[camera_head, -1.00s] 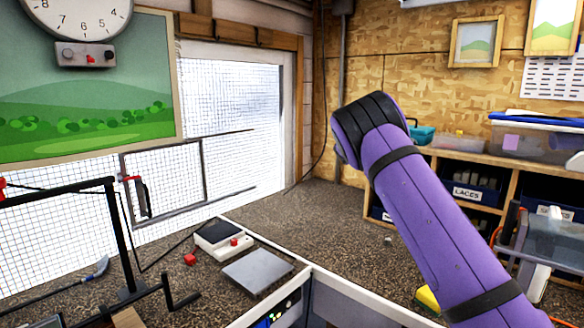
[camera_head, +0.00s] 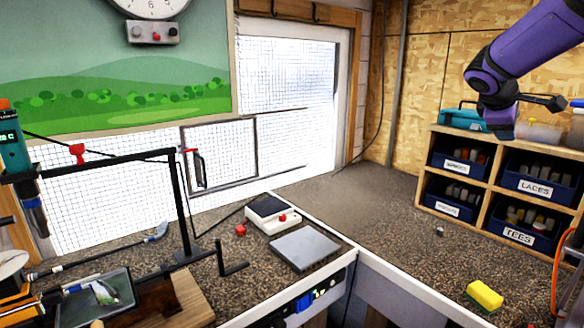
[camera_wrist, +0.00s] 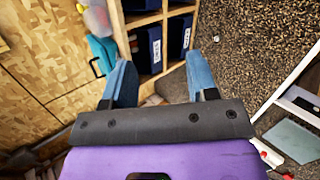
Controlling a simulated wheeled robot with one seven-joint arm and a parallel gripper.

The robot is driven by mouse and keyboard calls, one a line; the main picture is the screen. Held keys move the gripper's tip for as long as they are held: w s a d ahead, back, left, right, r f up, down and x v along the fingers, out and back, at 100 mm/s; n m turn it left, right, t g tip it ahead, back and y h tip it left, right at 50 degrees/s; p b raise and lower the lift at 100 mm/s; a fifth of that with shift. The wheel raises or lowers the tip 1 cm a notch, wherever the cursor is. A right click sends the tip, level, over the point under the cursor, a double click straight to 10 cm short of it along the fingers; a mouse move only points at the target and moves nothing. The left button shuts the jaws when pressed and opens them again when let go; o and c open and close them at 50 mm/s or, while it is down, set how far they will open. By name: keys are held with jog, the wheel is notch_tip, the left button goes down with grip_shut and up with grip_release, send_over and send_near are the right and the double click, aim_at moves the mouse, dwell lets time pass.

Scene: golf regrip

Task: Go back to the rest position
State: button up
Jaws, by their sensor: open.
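My gripper (camera_wrist: 160,80) shows in the wrist view with its two blue fingers spread wide apart. It is open and nothing is between the fingers. Beyond the fingers lie the wooden shelf unit and the speckled worktop. In the head view my purple arm is raised at the upper right, in front of the plywood wall and above the shelf unit (camera_head: 497,198). It touches nothing that I can see. The fingertips are hard to make out in the head view.
The speckled worktop (camera_head: 375,200) is mostly clear in the corner. A yellow sponge (camera_head: 484,295) lies at the right. A grey plate (camera_head: 305,249) and a white device (camera_head: 273,215) are in the middle. A black frame (camera_head: 183,215) stands at the left. A teal toolbox (camera_head: 464,119) tops the shelf.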

jog(key=s+a+f+m+y, duration=0.2)
jog(key=s+a, duration=0.4)
jog(key=s, duration=0.5)
jog(key=s+a+f+m+y, duration=0.2)
jog(key=s+a, duration=0.5)
jog(key=s, duration=0.4)
jog(key=s+a+f+m+y, duration=0.2)
jog(key=s+a+m+y, duration=0.2)
jog(key=s, duration=0.7)
jog(key=a, duration=0.2)
jog(key=shift+s+a+f+m+y, duration=0.3)
jog(key=shift+s+f+m, duration=0.05)
jog(key=shift+f+m, duration=0.05)
